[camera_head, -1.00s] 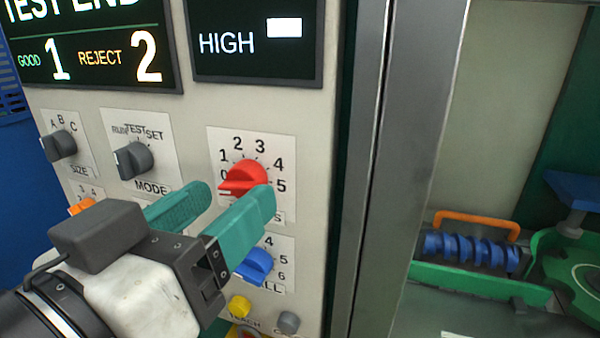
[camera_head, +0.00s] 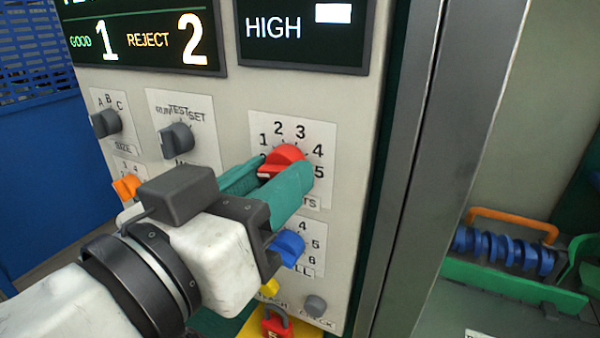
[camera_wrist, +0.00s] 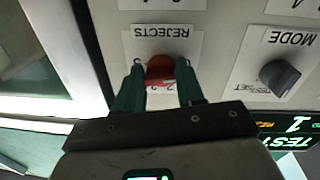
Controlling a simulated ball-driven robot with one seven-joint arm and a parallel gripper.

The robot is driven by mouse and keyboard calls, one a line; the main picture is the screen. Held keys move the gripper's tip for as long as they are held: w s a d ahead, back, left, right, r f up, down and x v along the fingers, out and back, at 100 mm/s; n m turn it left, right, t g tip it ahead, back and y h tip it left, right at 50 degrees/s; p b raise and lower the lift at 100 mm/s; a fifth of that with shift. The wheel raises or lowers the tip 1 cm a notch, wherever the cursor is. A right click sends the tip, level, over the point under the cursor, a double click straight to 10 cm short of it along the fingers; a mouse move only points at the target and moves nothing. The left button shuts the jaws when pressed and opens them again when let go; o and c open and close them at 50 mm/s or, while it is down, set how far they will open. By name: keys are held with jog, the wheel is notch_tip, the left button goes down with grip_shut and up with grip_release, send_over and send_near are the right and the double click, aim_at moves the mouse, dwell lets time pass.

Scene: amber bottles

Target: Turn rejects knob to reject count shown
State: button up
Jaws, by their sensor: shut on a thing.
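The red rejects knob (camera_head: 283,160) sits on a white plate (camera_head: 262,122) marked with numbers, of which 1 to 5 show in the head view. The wrist view shows the knob (camera_wrist: 160,68) between the two fingertips, under the upside-down word REJECTS. The display (camera_head: 150,40) reads GOOD 1, REJECT 2.
A blue knob (camera_head: 288,248) is just below my gripper. The grey MODE knob (camera_head: 176,140) and SIZE knob (camera_head: 106,123) are to the left, with an orange knob (camera_head: 126,187) below. A metal post (camera_head: 415,170) stands right.

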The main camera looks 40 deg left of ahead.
jog(key=shift+c, duration=0.5)
jog(key=shift+f+b, duration=0.15)
jog(key=shift+b, duration=0.5)
jog(key=m+b, duration=0.5)
jog(key=b, duration=0.1)
jog(key=m+b, duration=0.5)
jog(key=m, duration=0.1)
jog(key=shift+a+g+y+b, duration=0.15)
jog(key=shift+g+y+b, duration=0.15)
jog(key=shift+g+b, duration=0.1)
jog(key=shift+s+r+m+b, duration=0.1)
jog(key=shift+r+m+b, duration=0.1)
jog(key=shift+m+b, duration=0.6)
jog(key=shift+r+m+b, duration=0.2)
jog(key=shift+m+b, duration=0.2)
jog(key=shift+m, duration=0.8)
